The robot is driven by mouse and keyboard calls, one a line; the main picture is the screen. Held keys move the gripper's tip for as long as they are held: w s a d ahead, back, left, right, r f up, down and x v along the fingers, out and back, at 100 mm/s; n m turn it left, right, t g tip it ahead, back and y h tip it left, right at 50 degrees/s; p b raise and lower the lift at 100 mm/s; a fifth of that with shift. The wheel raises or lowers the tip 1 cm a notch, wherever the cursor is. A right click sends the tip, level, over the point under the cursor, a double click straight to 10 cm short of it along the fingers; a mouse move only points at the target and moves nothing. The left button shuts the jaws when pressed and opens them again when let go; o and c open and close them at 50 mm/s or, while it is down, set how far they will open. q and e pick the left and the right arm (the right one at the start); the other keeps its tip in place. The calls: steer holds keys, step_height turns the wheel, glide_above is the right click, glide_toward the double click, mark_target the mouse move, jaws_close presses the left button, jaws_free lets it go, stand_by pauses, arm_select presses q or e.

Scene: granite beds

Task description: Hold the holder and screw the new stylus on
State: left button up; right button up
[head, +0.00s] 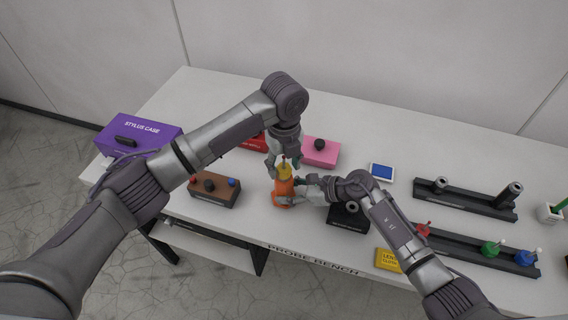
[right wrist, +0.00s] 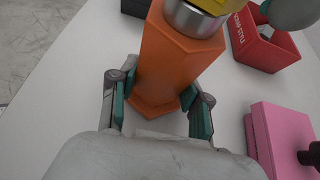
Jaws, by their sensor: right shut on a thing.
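The orange holder (head: 282,192) stands upright on the bench near its front edge. It shows close up in the right wrist view (right wrist: 168,65) as a faceted body with a metal collar (right wrist: 195,18). A yellow piece (head: 285,172) sits at its top, with a small reddish tip above; the right wrist view shows only its lower part (right wrist: 215,4). My right gripper (right wrist: 158,108) is shut on the holder, one finger on each side. My left gripper (head: 284,162) is just above, pointing down, its fingers spread around the yellow piece with gaps visible.
A brown block (head: 214,190) with knobs stands left, a purple stylus case (head: 145,127) beyond it. A red box (right wrist: 262,45), pink box (head: 322,152) and black block (head: 347,222) are close by. Dark racks (head: 466,201) stand right; the bench's back is clear.

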arm_select(q)
steer(key=shift+r, duration=3)
step_height(320, 180, up, 12)
arm_select(e)
steer(key=o, duration=1.4)
steer(key=shift+c, duration=0.2)
